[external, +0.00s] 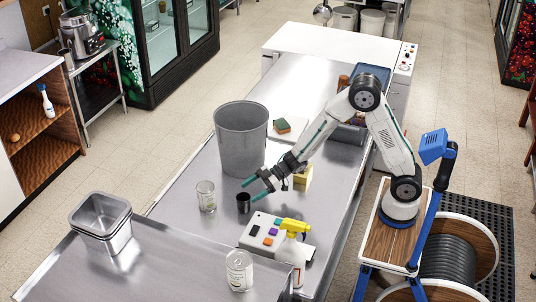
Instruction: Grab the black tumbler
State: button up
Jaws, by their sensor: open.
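The black tumbler (243,203) stands upright on the steel counter. It is a small dark cup, right of a clear glass (205,196) and behind a control box. My gripper (248,191) is open, with its greenish fingers reaching left, just above and beside the tumbler's rim. From this view I cannot tell whether the fingers are around the tumbler or only near it, or whether they touch it.
A large grey bin (241,140) stands behind the tumbler. A yellow block (303,178) and a sponge (282,126) lie near my arm.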

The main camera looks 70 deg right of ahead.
aim_at(239, 199)
jog(key=x, duration=0.6)
jog(key=shift+a+f, duration=0.1)
jog(key=shift+a, duration=0.3)
jog(key=c, duration=1.1)
